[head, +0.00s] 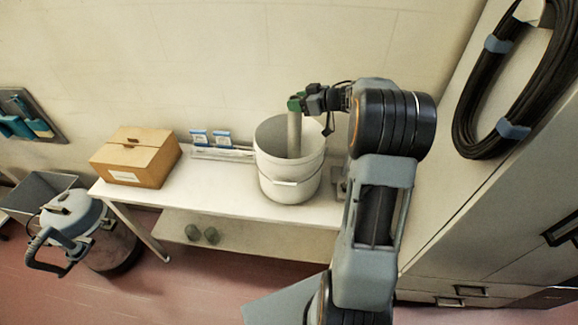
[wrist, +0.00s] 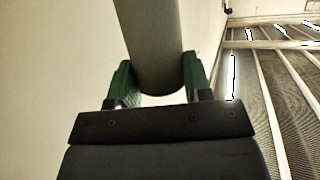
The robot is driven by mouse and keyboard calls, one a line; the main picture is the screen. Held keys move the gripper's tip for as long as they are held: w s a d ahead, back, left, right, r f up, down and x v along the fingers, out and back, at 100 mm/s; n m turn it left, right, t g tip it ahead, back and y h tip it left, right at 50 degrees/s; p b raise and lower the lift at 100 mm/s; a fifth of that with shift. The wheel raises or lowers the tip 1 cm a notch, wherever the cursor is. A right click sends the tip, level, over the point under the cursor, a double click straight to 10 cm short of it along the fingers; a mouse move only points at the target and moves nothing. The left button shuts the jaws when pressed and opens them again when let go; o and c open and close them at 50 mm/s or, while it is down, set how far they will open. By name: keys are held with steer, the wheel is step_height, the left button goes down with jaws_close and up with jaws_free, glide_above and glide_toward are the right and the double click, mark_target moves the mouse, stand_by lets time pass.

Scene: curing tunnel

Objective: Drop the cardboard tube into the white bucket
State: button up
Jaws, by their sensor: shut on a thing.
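The cardboard tube (head: 294,136) is a pale grey-beige cylinder. It hangs upright from my gripper (head: 295,103), with its lower part inside the mouth of the white bucket (head: 290,185). The bucket stands upright on the white bench, and its inner floor is hidden. In the wrist view the tube (wrist: 152,45) sits between the two green fingers of my gripper (wrist: 156,80), which are shut on it. My gripper is above the bucket's rim. I cannot tell whether the tube touches the bucket's inside.
The white bench (head: 225,190) also carries a cardboard box (head: 135,157) at the left and small blue-and-white packs (head: 210,138) behind. A vacuum cleaner (head: 90,235) stands on the floor at left. A cabinet (head: 500,200) with a coiled black hose (head: 475,100) is at right.

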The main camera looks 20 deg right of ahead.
steer(key=o, duration=1.2)
steer(key=b+v, duration=0.1)
steer(key=v, duration=1.2)
steer(key=shift+s+d+r+b, duration=0.15)
steer(key=shift+s+d+b, duration=0.15)
steer(key=shift+b, duration=0.1)
